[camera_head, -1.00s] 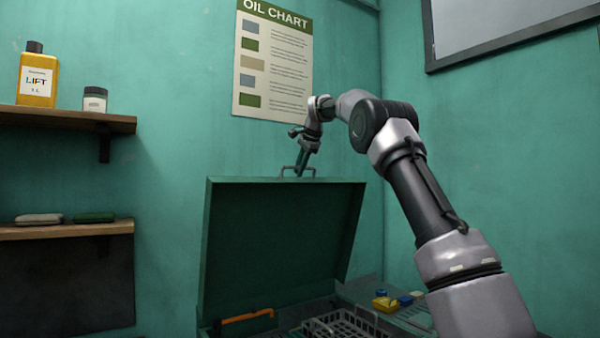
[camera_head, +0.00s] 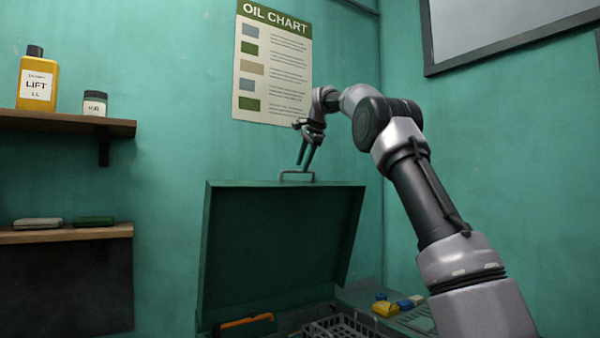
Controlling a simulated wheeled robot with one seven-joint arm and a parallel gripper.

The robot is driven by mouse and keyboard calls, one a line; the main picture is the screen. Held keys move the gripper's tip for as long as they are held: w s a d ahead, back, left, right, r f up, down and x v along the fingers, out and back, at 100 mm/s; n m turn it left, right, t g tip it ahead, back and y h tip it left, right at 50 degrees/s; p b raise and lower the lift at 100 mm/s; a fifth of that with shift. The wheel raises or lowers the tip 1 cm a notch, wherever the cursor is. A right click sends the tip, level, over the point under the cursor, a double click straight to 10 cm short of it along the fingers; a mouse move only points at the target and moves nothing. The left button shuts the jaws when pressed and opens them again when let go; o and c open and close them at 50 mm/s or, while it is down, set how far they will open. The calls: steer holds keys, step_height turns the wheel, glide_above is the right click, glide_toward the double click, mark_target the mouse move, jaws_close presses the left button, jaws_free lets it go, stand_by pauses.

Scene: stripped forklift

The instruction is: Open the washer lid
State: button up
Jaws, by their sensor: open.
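The green washer lid (camera_head: 280,245) stands raised, near upright, with its inner face toward me. A metal handle (camera_head: 297,175) sticks up from the middle of its top edge. My gripper (camera_head: 306,165) is open just above the handle, fingers pointing down, and holds nothing. The fingertips are close to the handle; I cannot tell whether they touch it. Below the lid, the washer's open inside shows part of a grey basket (camera_head: 343,326) and an orange hooked tool (camera_head: 246,320). The rest of the washer is cut off below.
Small yellow and blue items (camera_head: 386,307) lie on a ledge right of the lid. Left wall shelves carry a yellow oil bottle (camera_head: 37,80), a jar (camera_head: 95,103) and flat cloth-like items (camera_head: 94,221). An oil chart (camera_head: 273,65) hangs on the wall behind my gripper.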

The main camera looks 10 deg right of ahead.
steer(key=v, duration=0.6)
steer(key=shift+s+r, duration=0.15)
steer(key=shift+s, duration=0.05)
steer(key=s+d+f+n, duration=0.2)
steer(key=s, duration=0.9)
steer(key=s+d+f+n, duration=0.1)
steer(key=s+d+n, duration=0.15)
steer(key=s, duration=0.75)
steer(key=s+f+n+t, duration=0.1)
steer(key=s+f+n, duration=0.3)
steer(key=s+f, duration=1.7)
steer(key=shift+s+d+h, duration=0.25)
steer(key=shift+s+h, duration=0.15)
steer(key=shift+s, duration=0.55)
steer(key=shift+a+n, duration=0.1)
steer(key=shift+n, duration=0.15)
steer(key=shift+c, duration=0.3)
stand_by(0.9)
